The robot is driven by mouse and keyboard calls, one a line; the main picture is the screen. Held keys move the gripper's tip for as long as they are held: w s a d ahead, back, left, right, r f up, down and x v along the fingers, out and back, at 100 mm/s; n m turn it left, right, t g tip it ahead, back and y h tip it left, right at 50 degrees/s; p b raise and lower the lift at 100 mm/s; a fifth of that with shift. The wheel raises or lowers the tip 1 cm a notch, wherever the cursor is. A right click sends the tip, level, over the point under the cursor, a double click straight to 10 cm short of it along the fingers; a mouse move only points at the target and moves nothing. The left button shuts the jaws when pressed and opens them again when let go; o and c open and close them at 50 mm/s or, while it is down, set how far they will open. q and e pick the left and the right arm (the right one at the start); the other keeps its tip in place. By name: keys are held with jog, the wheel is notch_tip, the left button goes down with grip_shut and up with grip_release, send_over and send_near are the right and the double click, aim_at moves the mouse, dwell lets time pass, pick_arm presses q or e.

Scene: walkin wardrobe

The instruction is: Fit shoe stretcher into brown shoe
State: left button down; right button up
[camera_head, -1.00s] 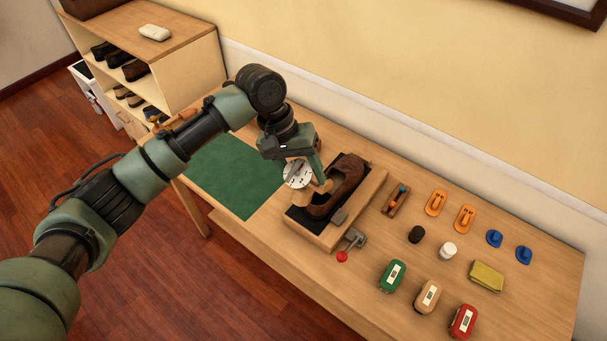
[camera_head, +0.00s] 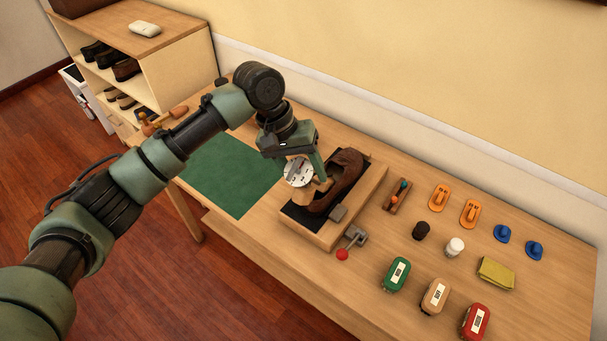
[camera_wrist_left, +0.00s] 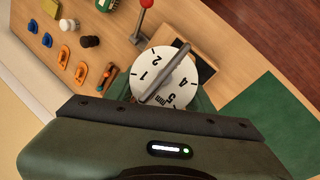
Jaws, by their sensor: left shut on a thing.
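The brown shoe (camera_head: 347,170) lies on a black pad on a wooden block stand on the table. My left gripper (camera_head: 319,178) is at the near-left end of the shoe, shut on the wooden shoe stretcher (camera_head: 308,192). The stretcher carries a white dial (camera_head: 298,172). The stretcher's wooden part is at the shoe's heel end; how far it sits inside is hidden. In the left wrist view the numbered dial (camera_wrist_left: 184,75) with a grey bar handle (camera_wrist_left: 165,73) faces the camera, and the shoe is hidden. My right gripper is not in view.
A clamp lever with a red knob (camera_head: 342,254) sits at the stand's near side. A green mat (camera_head: 232,174) lies left of the stand. Tins, orange and blue pieces, small jars and a yellow cloth (camera_head: 496,273) stand to the right. A shoe shelf (camera_head: 180,68) is at the back left.

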pick_arm(q)
jog(key=shift+w+d+f, duration=0.35)
jog(key=shift+w+f, duration=0.05)
jog(key=shift+f, duration=0.2)
jog(key=shift+w+d+f+t+h+b, duration=0.15)
jog(key=shift+w+d+f+t+b, duration=0.1)
jog(key=shift+f, duration=0.15)
jog(key=shift+w+d+f+t+h+b, duration=0.1)
jog(key=shift+w+f+t+h+b, duration=0.05)
jog(key=shift+f+b, duration=0.15)
jog(key=shift+w+d+f+b, duration=0.2)
jog(key=shift+w+d+f, duration=0.1)
jog(key=shift+w, duration=0.15)
jog(key=shift+w+d+f+b, duration=0.15)
jog(key=shift+w+d, duration=0.1)
jog(key=shift+w, duration=0.15)
jog(key=shift+w+d+r+t+h, duration=0.1)
jog(key=shift+w+t+h, duration=0.05)
jog(key=shift+t+h, duration=0.15)
